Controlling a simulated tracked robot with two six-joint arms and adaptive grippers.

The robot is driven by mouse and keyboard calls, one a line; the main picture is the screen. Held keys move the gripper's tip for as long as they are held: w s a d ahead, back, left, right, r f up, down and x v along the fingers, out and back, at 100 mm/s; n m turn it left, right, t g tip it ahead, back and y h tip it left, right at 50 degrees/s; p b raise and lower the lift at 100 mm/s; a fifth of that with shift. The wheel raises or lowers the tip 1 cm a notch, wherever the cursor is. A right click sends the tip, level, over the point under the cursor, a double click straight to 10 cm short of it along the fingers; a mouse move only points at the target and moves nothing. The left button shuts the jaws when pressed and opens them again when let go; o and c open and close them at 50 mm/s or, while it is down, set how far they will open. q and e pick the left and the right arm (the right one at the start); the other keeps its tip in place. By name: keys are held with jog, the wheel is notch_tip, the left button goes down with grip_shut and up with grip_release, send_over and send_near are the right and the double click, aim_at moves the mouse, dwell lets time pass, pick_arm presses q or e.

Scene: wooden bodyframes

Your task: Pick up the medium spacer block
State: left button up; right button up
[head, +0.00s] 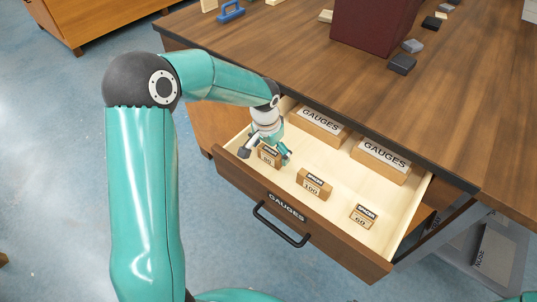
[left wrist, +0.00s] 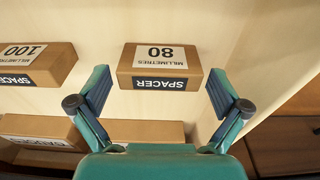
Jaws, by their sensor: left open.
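The medium spacer block, a small wooden block marked 80 (head: 267,159), stands in the open drawer (head: 330,233) near its front left corner. The left wrist view shows the block (left wrist: 160,62) with its label upside down. My left gripper (head: 265,153) is open over it. In the left wrist view the gripper's two fingers (left wrist: 160,88) are spread to either side of the block, with a gap on each side; I cannot tell the exact height. Larger block 100 (head: 314,185) and smaller block 60 (head: 363,216) stand to the right. My right gripper is out of view.
Two larger GAUGES boxes (head: 319,126) and (head: 380,161) stand along the drawer's back. The drawer's front wall and black handle (head: 281,225) are close to the blocks. The wooden bench top (head: 280,50) overhangs behind, carrying a dark red box (head: 375,25).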

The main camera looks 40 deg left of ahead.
pick_arm(q)
jog(key=shift+f, duration=0.1)
jog(key=shift+c, duration=0.2)
jog(key=c, duration=1)
jog(key=shift+r, duration=0.2)
